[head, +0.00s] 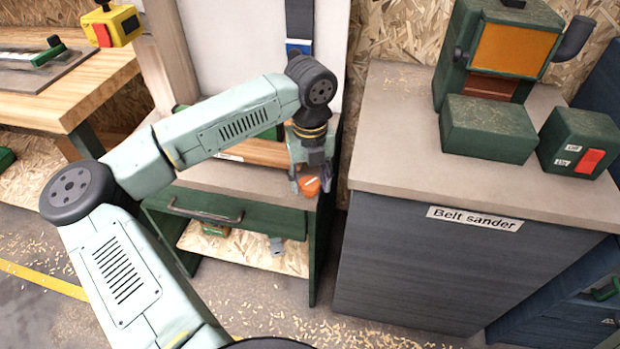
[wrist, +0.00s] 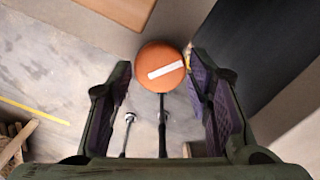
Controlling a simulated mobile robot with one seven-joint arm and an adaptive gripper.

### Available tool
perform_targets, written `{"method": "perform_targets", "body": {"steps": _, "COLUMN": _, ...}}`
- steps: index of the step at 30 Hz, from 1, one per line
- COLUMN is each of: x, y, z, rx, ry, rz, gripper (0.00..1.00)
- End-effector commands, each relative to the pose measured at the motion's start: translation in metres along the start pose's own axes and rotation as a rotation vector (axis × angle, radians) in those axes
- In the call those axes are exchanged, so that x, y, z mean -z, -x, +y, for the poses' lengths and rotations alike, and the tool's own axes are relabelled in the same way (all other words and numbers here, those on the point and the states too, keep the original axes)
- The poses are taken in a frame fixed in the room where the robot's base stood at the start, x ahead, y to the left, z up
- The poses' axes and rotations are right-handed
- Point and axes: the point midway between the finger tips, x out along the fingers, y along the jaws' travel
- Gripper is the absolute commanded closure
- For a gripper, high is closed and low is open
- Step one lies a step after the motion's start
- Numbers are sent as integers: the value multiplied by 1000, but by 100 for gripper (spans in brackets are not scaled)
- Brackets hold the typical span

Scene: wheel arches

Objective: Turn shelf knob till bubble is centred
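An orange round knob (head: 311,187) with a white stripe sits at the front right of the bench under my gripper (head: 306,172). In the wrist view the knob (wrist: 160,68) lies at the fingertips, between the two fingers. Its white stripe is tilted, rising to the right. The fingers are open, with a narrow gap visible on each side of the knob; I cannot tell how far it reaches between them. A wooden shelf board (head: 262,151) lies behind my arm and is partly hidden by it. I cannot make out a bubble in either view.
A grey-topped cabinet labelled "Belt sander" (head: 475,219) stands close on the right, with a green and orange machine (head: 512,48) and a red switch (head: 590,160) on it. A wooden workbench (head: 60,95) is at the left. Wood shavings lie on the floor.

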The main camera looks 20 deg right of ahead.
Motion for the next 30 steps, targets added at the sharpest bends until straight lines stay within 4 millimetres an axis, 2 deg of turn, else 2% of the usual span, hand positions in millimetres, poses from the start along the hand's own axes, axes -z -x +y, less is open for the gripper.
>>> {"method": "perform_targets", "body": {"steps": 2, "x": 0, "y": 0, "z": 0, "rx": 0, "ry": 0, "rz": 0, "gripper": 62}}
{"method": "perform_targets", "body": {"steps": 14, "x": 0, "y": 0, "z": 0, "rx": 0, "ry": 0, "rz": 0, "gripper": 88}}
{"method": "perform_targets", "body": {"steps": 20, "x": -1, "y": -4, "z": 1, "rx": -1, "ry": -38, "rz": -2, "gripper": 89}}
{"method": "perform_targets", "body": {"steps": 30, "x": -1, "y": -6, "z": 2, "rx": -1, "ry": -347, "rz": -4, "gripper": 89}}
